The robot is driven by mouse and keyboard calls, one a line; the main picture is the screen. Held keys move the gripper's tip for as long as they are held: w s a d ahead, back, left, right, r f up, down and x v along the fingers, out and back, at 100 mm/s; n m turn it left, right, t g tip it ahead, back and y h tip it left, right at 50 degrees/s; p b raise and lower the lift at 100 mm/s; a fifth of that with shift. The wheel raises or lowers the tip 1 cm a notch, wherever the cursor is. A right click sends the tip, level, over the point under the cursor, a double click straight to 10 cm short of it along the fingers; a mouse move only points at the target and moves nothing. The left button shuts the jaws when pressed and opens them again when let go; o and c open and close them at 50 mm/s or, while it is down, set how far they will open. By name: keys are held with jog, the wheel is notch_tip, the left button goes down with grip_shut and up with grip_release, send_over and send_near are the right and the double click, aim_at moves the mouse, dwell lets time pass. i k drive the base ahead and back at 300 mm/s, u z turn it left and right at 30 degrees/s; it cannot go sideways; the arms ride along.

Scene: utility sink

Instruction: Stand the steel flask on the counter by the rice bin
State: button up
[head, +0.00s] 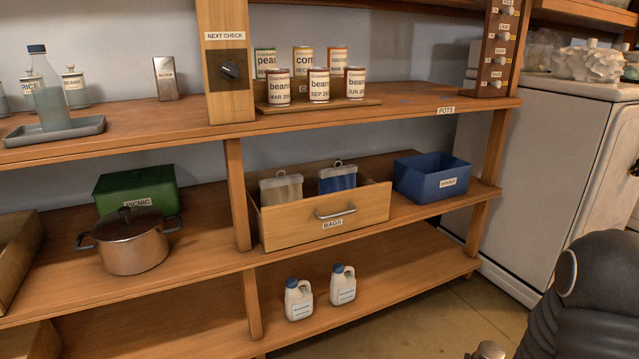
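No steel flask that I can make out is in the head view. A jar labelled RICE (27,86) stands at the back of the top shelf at the far left, partly hidden behind a clear bottle with a blue cap (47,95). The bottle stands upright in a grey tray (85,128). A small shiny metal piece (488,350) shows at the bottom edge, cut off, and I cannot tell what it is.
Cans (319,86) stand on a board further right. Below are a lidded pot (134,246), an open BAGS drawer (365,208), a blue bin (415,180) and two white jugs (299,300).

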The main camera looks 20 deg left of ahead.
aim_at(170, 120)
jog(key=z, duration=1.7)
jog(key=k, duration=2.3)
jog(key=u, duration=1.05)
